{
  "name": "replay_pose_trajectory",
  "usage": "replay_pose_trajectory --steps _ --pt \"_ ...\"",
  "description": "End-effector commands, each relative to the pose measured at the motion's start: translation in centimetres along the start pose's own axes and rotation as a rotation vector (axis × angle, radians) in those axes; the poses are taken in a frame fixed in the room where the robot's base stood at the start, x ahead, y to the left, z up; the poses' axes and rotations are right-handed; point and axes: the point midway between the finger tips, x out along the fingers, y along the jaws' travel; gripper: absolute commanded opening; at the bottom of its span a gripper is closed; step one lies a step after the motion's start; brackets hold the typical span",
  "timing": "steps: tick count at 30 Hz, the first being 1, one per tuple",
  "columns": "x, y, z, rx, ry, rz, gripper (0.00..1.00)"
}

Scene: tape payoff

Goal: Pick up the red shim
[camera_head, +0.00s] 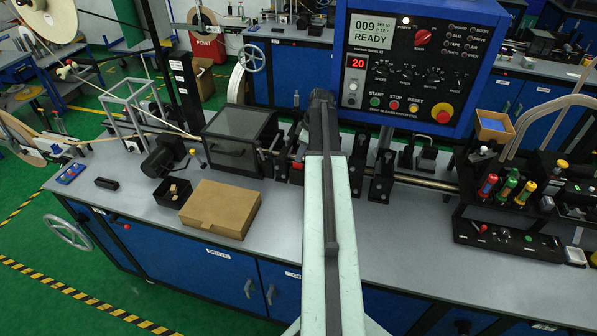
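I cannot clearly make out which thing is the red shim. A small red piece (297,166) shows at the machine shaft, just left of my arm. My arm, a pale green link with a dark bar, rises through the middle of the view and covers part of the bench. No gripper fingers can be made out.
A brown cardboard box (220,208) sits at the front left of the grey bench (420,235). A control panel (413,68) stands above the bench. Screwdrivers with coloured handles (505,188) stand upright at the right. The bench front between my arm and the tray is clear.

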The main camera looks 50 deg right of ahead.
Motion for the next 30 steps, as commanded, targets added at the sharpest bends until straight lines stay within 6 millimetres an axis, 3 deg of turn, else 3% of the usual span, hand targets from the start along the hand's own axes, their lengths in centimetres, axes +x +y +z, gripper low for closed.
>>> replay_pose_trajectory --steps 3,8,15,19,30 --pt "2.5 0.0 0.3 0.000 0.000 0.000 0.29" --pt "4.9 0.0 0.4 0.001 0.000 0.000 0.29" --pt "4.6 0.0 0.2 0.002 0.000 0.000 0.29" --pt "4.6 0.0 0.3 0.002 0.000 0.000 0.00" --pt "4.5 0.0 0.3 0.002 0.000 0.000 0.00"
